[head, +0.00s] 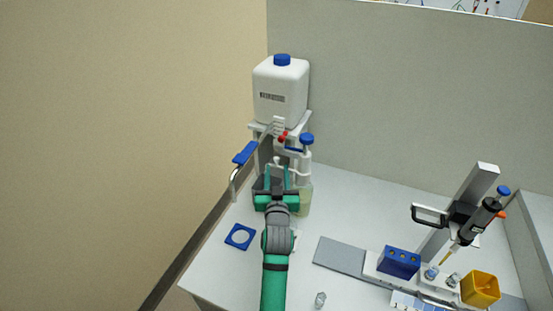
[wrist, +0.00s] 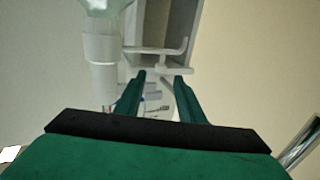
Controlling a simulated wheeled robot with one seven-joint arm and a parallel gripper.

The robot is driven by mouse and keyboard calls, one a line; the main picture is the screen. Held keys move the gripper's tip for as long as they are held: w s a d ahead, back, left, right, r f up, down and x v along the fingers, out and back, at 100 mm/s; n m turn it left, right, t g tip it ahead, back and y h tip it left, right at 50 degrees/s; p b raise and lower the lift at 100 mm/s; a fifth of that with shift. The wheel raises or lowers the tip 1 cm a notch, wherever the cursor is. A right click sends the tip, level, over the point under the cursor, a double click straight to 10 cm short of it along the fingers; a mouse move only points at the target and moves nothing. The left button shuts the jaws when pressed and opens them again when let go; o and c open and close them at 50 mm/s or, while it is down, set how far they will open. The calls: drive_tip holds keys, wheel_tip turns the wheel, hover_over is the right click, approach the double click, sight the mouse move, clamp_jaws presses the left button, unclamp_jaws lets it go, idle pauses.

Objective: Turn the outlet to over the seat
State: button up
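The outlet looks like a bent metal tube (head: 233,182) with a blue sleeve (head: 245,153), reaching left from below the white jug (head: 281,90). Its lower end points down. The seat looks like a blue square plate with a round pale centre (head: 240,236) on the bench; in the head view it is just below the tube's end. My gripper (head: 277,173) is open and empty, right of the tube and in front of the bottle (head: 304,200). In the wrist view, my fingers (wrist: 160,85) are apart near a white hooked arm (wrist: 160,49); a shiny tube (wrist: 302,143) shows at right.
The jug stands on a raised shelf (head: 258,126) with a red-handled tap (head: 283,136). A pipette stand (head: 455,215), blue block (head: 399,262) and yellow bin (head: 480,288) are at right. A small clear vial (head: 320,299) is near the front. A wall is left.

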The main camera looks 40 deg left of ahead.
sight(277, 160)
drive_tip(key=shift+x, duration=3.55)
clamp_jaws()
